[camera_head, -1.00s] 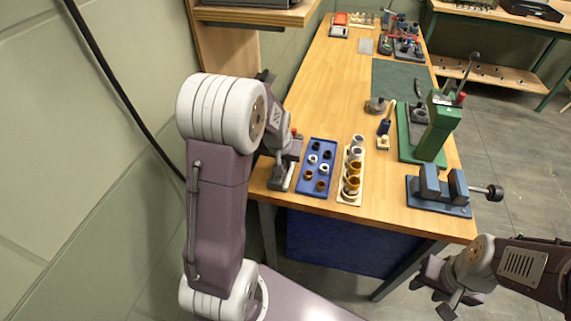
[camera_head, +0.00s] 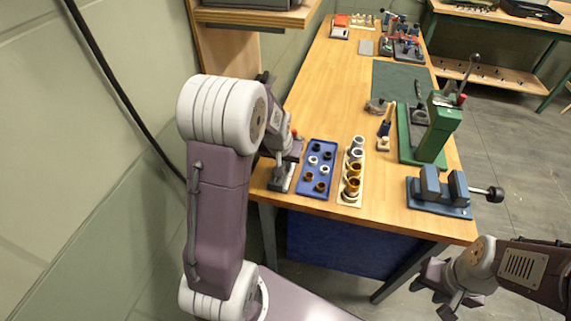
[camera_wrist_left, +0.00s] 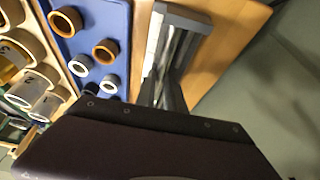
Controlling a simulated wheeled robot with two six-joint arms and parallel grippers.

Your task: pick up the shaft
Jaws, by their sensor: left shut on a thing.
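My left gripper (camera_head: 285,156) is at the near left edge of the wooden bench, just above a grey grooved block (camera_head: 282,180). In the left wrist view the block (camera_wrist_left: 183,22) lies ahead of the dark fingers (camera_wrist_left: 160,92), which reach down to its groove. The gripper is shut on a slim grey piece, seemingly the shaft (camera_wrist_left: 172,68). The fingers and palm hide most of it, and I cannot tell whether it is clear of the block. My right gripper (camera_head: 431,297) is open and empty, off the bench at the lower right.
A blue tray (camera_head: 331,147) with dark, white and brown rings stands right of the block. Beside it is a cream rack (camera_head: 348,199) of numbered cups. A blue vise (camera_head: 441,209) and a green press (camera_head: 440,130) stand further right. A green wall is at the left.

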